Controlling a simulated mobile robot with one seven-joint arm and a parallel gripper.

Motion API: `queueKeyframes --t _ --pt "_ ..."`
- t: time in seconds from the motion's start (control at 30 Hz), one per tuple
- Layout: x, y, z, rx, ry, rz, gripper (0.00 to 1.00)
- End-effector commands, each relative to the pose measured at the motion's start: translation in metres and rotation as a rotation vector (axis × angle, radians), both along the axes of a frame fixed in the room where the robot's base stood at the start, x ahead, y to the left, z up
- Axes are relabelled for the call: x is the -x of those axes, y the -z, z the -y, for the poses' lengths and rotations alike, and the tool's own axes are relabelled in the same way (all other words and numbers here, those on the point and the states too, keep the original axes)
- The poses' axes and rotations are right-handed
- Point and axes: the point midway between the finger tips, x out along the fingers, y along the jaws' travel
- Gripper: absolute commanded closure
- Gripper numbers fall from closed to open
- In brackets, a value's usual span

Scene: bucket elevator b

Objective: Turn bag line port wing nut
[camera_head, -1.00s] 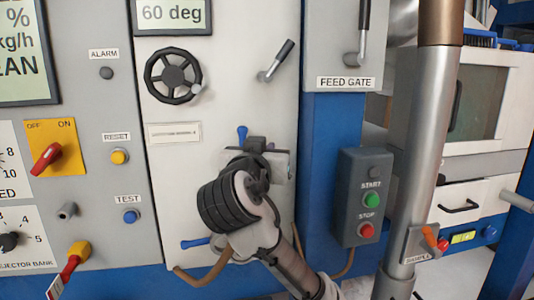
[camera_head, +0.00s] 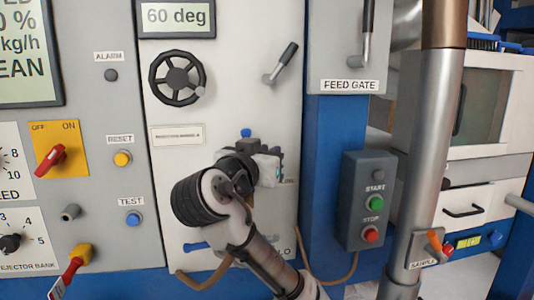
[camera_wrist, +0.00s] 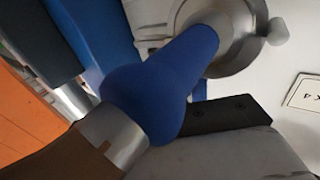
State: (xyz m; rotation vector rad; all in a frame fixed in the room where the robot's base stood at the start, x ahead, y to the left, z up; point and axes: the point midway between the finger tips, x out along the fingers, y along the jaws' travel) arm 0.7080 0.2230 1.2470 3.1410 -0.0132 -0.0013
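My gripper (camera_head: 268,160) is close to the white panel, below the small printed plate, and partly hidden behind my own wrist. A small blue tip (camera_head: 246,132) shows just above it; I cannot tell whether this is the wing nut. In the wrist view a blue, round-ended part (camera_wrist: 150,100) runs up to a round silver hub (camera_wrist: 235,30). A silver collar (camera_wrist: 110,140) and a brown tube lie at its lower end. A black part, seemingly a finger of my gripper, is right beside the blue part. Contact and finger opening are unclear.
A blue lever (camera_head: 197,246) and a brown hose (camera_head: 205,281) are low on the panel. A black handwheel (camera_head: 177,78) is above. The start/stop box (camera_head: 368,200) and a steel pipe (camera_head: 425,150) stand to the right.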

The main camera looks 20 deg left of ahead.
Motion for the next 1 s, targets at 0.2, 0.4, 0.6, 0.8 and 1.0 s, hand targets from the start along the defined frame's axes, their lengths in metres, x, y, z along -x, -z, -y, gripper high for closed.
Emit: queueKeyframes --t 0.2,0.4,0.6,0.8,1.0 --pt "0.0000 0.0001 -0.0002 0.000 -0.001 0.000 0.61" --pt "0.0002 0.0001 -0.0008 0.001 -0.003 0.000 0.61" --pt "0.0003 0.0001 -0.0011 0.001 -0.006 0.000 0.61" --pt "0.0003 -0.0002 0.0007 0.001 -0.070 0.000 0.61" --pt "-0.0001 -0.0007 0.0044 -0.001 -0.213 0.000 0.61"
